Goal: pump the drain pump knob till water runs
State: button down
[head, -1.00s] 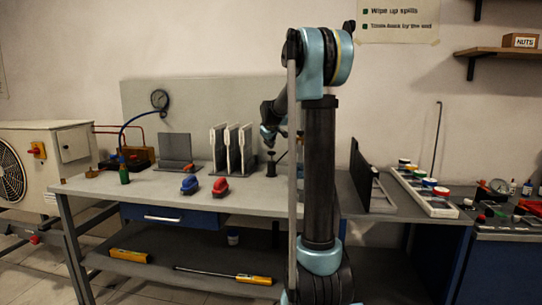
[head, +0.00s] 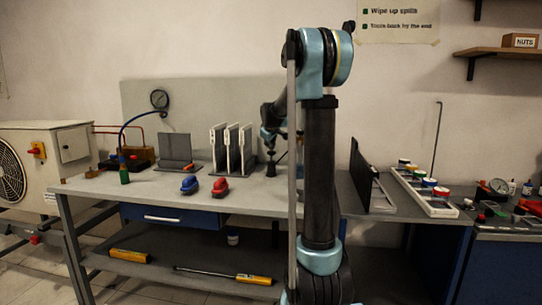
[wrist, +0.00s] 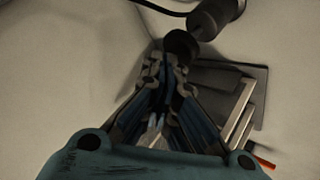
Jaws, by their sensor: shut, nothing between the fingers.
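The drain pump is a small dark upright device on the grey bench, in the middle of the head view (head: 271,171). Its round black knob (wrist: 181,44) shows in the wrist view just beyond my fingertips, with the dark pump cylinder (wrist: 217,14) past it. My gripper (head: 268,143) points down right above the pump, fingers shut and empty. In the wrist view its fingertips (wrist: 166,62) are at the knob's near edge; I cannot tell whether they touch it. No running water can be made out.
A rack of white upright panels (head: 231,149) stands close left of the pump. A dark upright panel (head: 361,178) stands right of my arm.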

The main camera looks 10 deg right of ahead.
aim_at(270, 152)
jog(key=shift+f, duration=1.3)
dwell(1.4)
jog(key=shift+r, duration=1.7)
jog(key=shift+r, duration=0.1)
jog(key=shift+r, duration=2.4)
